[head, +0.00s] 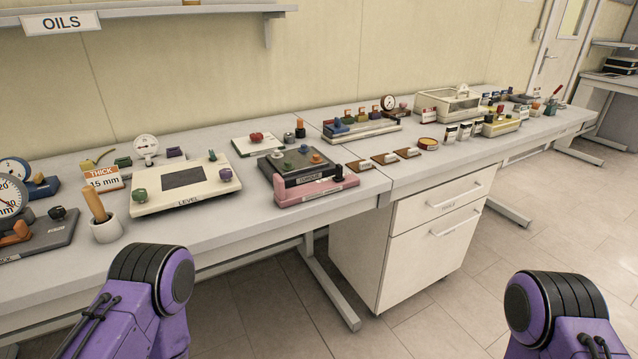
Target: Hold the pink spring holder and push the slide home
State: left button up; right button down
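The pink spring holder (312,191) is a long low block near the front edge of the bench in the head view. It lies in front of a dark labelled device (302,166) with colored knobs, close against it. A small dark upright piece (338,173) stands at the holder's right end; I cannot tell whether this is the slide or how far in the slide sits. Only purple and black links of my two arms show, low at the left and right. Both grippers are outside the picture, and no part of them is at the holder.
A cream plate marked LEVEL (163,203) with knobs lies to the left. A white cup (107,229) with a wooden handle stands beside it. Three small brown blocks (384,158) lie to the right. A drawer cabinet (412,246) stands under the bench. The floor in front is clear.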

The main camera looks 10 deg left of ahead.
aim_at(338, 177)
jog(key=k, duration=1.3)
jog(key=z, duration=0.55)
jog(key=i, duration=0.8)
jog(key=z, duration=0.4)
jog(key=i, duration=0.95)
jog(key=u, duration=1.1)
jog(key=i, duration=0.85)
jog(key=u, duration=1)
